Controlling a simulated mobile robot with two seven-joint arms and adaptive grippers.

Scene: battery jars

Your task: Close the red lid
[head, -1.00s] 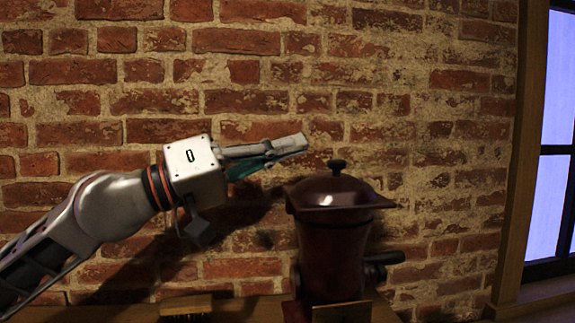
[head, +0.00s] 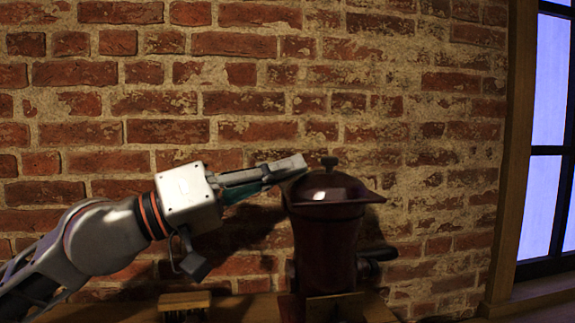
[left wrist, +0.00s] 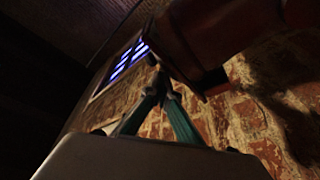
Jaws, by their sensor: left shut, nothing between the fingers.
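The dark red lid (head: 327,189), with a small dark knob on top, sits over the mouth of a dark red jar (head: 328,250) in the head view. The lid looks down on the rim, but I cannot tell whether it is fully seated. My left gripper (head: 303,163) is shut and empty, its fingertips at the upper left of the lid, touching or very close to it. In the left wrist view the shut fingers (left wrist: 155,62) point up beside a dark red body, whose parts I cannot separate. My right gripper is not in view.
A dark side handle (head: 378,253) sticks out to the right of the jar. A small wooden block (head: 184,301) lies on the wooden surface at lower left. A brick wall stands close behind, with a window (head: 545,130) at right.

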